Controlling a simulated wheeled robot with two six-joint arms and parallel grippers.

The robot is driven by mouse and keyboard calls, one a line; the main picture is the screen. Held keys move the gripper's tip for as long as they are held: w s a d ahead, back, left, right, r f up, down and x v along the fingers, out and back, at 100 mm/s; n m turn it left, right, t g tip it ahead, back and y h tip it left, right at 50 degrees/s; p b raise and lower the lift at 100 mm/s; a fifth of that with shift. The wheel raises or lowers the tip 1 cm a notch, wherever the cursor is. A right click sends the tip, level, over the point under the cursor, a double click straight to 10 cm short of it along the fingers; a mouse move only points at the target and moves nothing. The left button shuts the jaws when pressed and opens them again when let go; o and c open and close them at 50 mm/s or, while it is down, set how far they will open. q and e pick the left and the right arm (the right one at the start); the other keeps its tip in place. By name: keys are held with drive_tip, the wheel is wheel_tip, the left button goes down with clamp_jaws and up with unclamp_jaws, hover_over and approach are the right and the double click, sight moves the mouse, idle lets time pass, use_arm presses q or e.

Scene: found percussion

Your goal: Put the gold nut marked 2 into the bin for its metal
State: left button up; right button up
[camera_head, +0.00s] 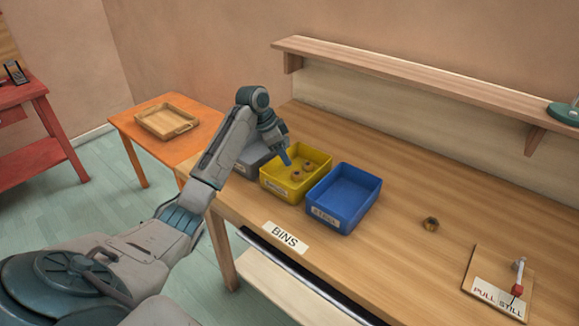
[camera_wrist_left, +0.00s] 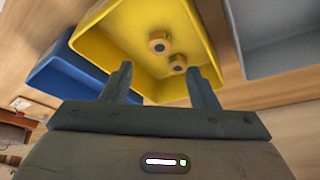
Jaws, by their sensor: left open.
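Two gold-coloured nuts lie in the yellow bin (camera_head: 269,184), one farther back (camera_head: 308,166) and one nearer (camera_head: 297,176). In the left wrist view they show as rings (camera_wrist_left: 160,41) and (camera_wrist_left: 178,62) on the yellow floor. I cannot read a number on either. A darker gold-brown nut (camera_head: 431,223) lies alone on the bench to the right; its marking is also unreadable. My left gripper (camera_head: 286,158) is over the yellow bin, open and empty, its fingers (camera_wrist_left: 159,78) apart with nothing between them. My right gripper is not in view.
A blue bin (camera_head: 344,190) stands right of the yellow one and looks empty. A grey bin (camera_head: 252,158) is partly hidden behind my left arm. A lever board (camera_head: 480,270) sits at the bench's right. A wooden tray (camera_head: 166,121) rests on an orange table. Mid-bench is mostly clear.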

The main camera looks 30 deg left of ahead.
use_arm(q)
drive_tip(key=v, duration=0.3)
drive_tip(key=shift+r, duration=0.25)
idle(0.4)
